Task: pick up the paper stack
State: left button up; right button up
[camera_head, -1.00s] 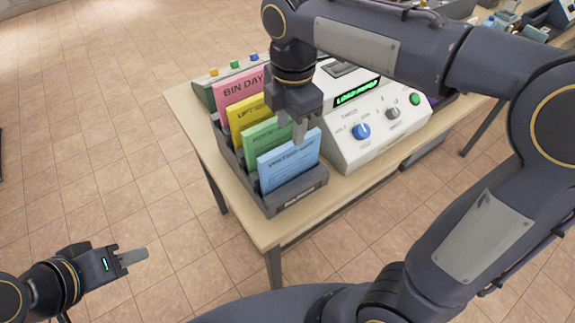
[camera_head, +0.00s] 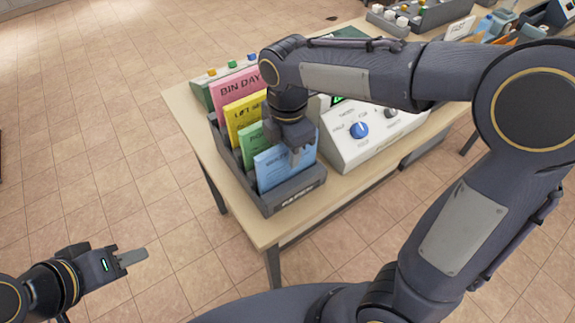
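A dark grey rack (camera_head: 296,191) at the front corner of the table holds coloured paper stacks in separate slots. From back to front they are pink (camera_head: 231,99), yellow (camera_head: 240,116), green (camera_head: 249,146) and blue (camera_head: 278,169). My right gripper (camera_head: 295,157) points down at the top of the blue stack, its fingers overlapping the stack's upper edge in the picture. Its finger gap is not clear, and part of the blue and green stacks is hidden behind it. My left gripper (camera_head: 133,258) is at the lower left, off the table and away from the stacks; its finger opening cannot be made out.
A white machine (camera_head: 350,152) with a blue knob (camera_head: 359,130) stands right of the rack, partly hidden by my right arm. A box with coloured buttons (camera_head: 211,74) is behind the rack. The wooden table (camera_head: 270,233) has a narrow bare front edge. The left floor is clear.

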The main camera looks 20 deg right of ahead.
grip_shut()
